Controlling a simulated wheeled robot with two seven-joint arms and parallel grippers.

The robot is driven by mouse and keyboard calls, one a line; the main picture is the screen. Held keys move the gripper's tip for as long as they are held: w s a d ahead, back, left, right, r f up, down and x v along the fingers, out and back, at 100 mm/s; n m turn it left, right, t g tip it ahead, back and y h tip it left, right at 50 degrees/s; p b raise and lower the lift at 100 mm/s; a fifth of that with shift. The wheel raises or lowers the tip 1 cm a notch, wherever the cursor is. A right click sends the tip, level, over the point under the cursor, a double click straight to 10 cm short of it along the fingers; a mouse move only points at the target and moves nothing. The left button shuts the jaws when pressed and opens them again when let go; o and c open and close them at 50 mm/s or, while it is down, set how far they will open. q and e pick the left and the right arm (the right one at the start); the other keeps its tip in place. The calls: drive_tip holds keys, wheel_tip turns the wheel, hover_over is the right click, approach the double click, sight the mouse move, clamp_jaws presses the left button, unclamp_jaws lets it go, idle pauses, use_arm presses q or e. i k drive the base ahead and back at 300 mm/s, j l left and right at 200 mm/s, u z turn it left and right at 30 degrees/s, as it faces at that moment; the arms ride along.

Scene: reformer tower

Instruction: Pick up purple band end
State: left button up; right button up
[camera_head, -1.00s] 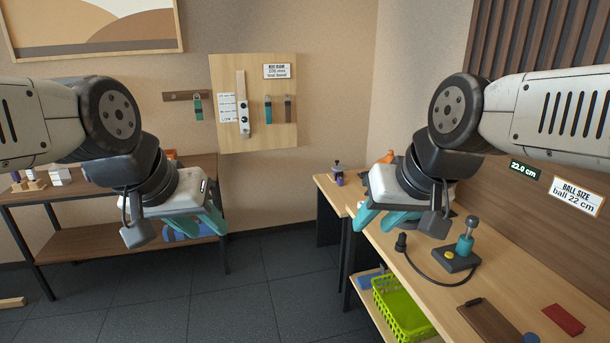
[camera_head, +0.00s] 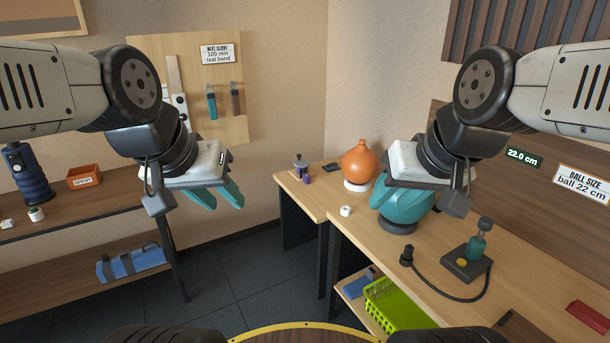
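I cannot pick out a purple band end for certain. A small purple item (camera_head: 307,179) sits beside a small dark-topped pot (camera_head: 300,165) on the far-left part of the wooden bench. A teal band (camera_head: 211,101) and a brown band (camera_head: 235,99) hang on the wall board. My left gripper (camera_head: 224,204) is raised over the floor gap left of the bench, teal fingers apart and empty. My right gripper (camera_head: 390,200) is in front of a teal ball (camera_head: 408,213) of similar colour, so its fingers are hard to make out.
An orange ball-shaped object (camera_head: 359,163) stands on a white base. A joystick box (camera_head: 467,262) with a cable lies on the bench (camera_head: 350,235), above a green basket (camera_head: 393,303). The left shelf holds an orange bin (camera_head: 84,177) and a dark blue bottle (camera_head: 27,176).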

sight(306, 175)
drive_tip(key=z, duration=0.35)
drive_tip(key=i+j+z, duration=0.55)
drive_tip(key=z, duration=0.2)
drive_tip(key=i+j, duration=0.25)
drive_tip(key=j, duration=0.15)
drive_tip(key=i+j+z, duration=0.1)
drive_tip(key=i+j, duration=0.35)
drive_tip(key=j, duration=0.3)
drive_tip(key=i+j+z, duration=0.1)
drive_tip(key=i+j, duration=0.15)
drive_tip(key=j, duration=0.15)
drive_tip(key=i+j, duration=0.2)
drive_tip(key=j, duration=0.25)
drive_tip(key=l+z, duration=0.05)
